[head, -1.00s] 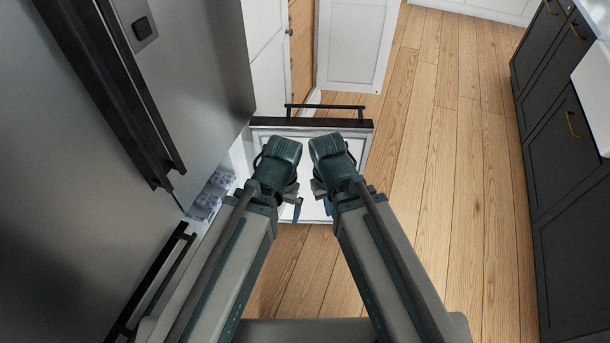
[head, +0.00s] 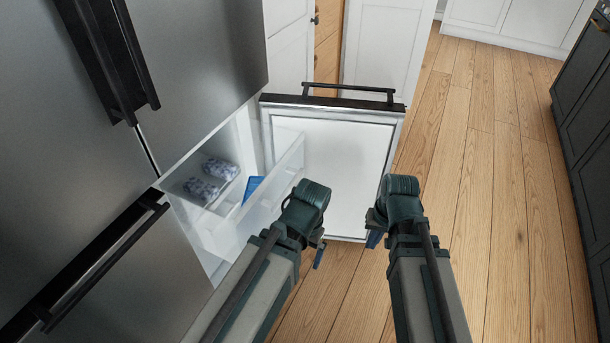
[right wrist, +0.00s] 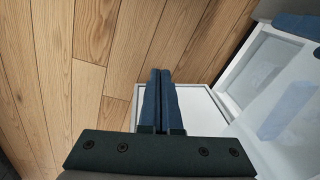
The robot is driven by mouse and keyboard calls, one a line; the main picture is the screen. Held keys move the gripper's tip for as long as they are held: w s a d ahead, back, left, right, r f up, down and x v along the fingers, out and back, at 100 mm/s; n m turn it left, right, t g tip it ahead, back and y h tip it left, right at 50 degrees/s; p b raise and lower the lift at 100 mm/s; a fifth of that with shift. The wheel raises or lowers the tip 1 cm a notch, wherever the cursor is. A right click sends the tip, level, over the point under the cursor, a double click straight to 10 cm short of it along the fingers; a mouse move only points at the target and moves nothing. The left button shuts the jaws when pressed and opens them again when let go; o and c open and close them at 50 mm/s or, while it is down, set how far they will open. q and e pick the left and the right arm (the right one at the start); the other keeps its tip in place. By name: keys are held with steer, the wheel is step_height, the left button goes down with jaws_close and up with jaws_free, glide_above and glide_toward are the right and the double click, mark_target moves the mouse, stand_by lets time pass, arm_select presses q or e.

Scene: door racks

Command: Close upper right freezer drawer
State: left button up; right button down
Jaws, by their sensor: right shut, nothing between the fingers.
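The upper right freezer drawer (head: 333,155) is pulled out from the fridge. Its white inner front panel faces me, with a dark top edge and a black bar handle (head: 348,91) on the far side. Its clear bin holds patterned packs (head: 203,188) and a blue item (head: 253,188). My right gripper (head: 374,234) is shut and empty, in front of the panel's right edge in the head view. In the right wrist view its blue fingers (right wrist: 158,100) are together, with a white panel (right wrist: 205,102) beyond. My left gripper (head: 319,250) is before the panel; its jaw opening is unclear.
The steel fridge (head: 200,65) fills the left, with another closed drawer (head: 130,280) and black handle at lower left. White cabinets (head: 382,45) stand behind. Dark cabinets (head: 585,150) line the right. The wooden floor (head: 480,200) between is clear.

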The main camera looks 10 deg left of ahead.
step_height(320, 180, down, 6)
steer(key=w+a+m+y+b, duration=0.1)
steer(key=w+m+y+b, duration=0.1)
steer(key=m+b, duration=0.15)
steer(key=m+t+y+b, duration=0.3)
steer(key=m+t+y, duration=0.3)
steer(key=m+y, duration=1)
glide_toward(294, 149)
arm_select(q)
step_height(294, 149, down, 9)
steer(key=shift+r, duration=0.15)
arm_select(e)
steer(key=a, duration=0.2)
steer(key=w+a+r+m+h, duration=0.1)
steer(key=a, duration=0.1)
steer(key=w+a+r+m+h, duration=0.1)
steer(key=a, duration=0.1)
steer(key=shift+a, duration=0.2)
